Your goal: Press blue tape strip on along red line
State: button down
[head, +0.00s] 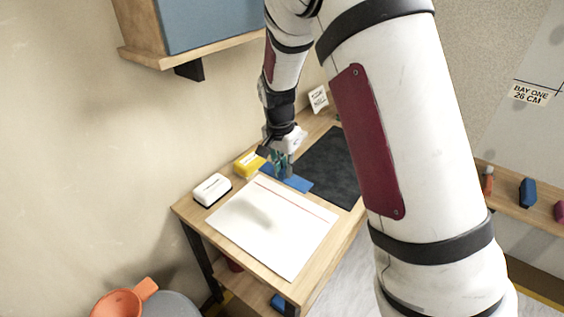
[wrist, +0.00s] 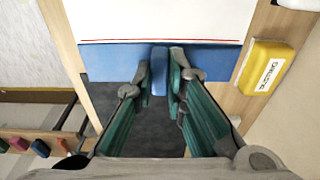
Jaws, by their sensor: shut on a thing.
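The blue tape strip (wrist: 110,62) spans the sheet's edge in the wrist view, nearly parallel to the red line (wrist: 200,41), with a thin white band between them. In the head view the strip (head: 298,183) shows beside my gripper (head: 280,170). My gripper (wrist: 160,78) is shut on the strip's raised blue tab (wrist: 159,72) at about mid-length. The white sheet (head: 270,235) lies flat on the table, its red line (head: 298,199) near the far edge. I cannot tell whether the strip touches the sheet or hovers.
A yellow block (wrist: 266,68) and a white block (head: 212,189) stand on the table's left side. A dark mat (head: 330,165) lies beyond the sheet. A shelf with small coloured items (head: 527,193) is at right. A wall cabinet (head: 210,25) hangs above.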

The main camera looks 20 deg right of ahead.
jog(key=b, duration=0.4)
send_over(285, 205)
jog(key=shift+s+a+f, duration=0.1)
jog(key=shift+f, duration=2.15)
jog(key=shift+s+a+f, duration=0.1)
jog(key=shift+f, duration=2.15)
jog(key=shift+f+b, duration=0.6)
jog(key=shift+f, duration=0.95)
jog(key=c, duration=1.6)
grip_release()
jog(key=shift+o, duration=0.3)
jog(key=shift+r, duration=0.1)
jog(key=r, duration=0.8)
jog(key=s+a+r, duration=0.1)
jog(key=r, duration=0.3)
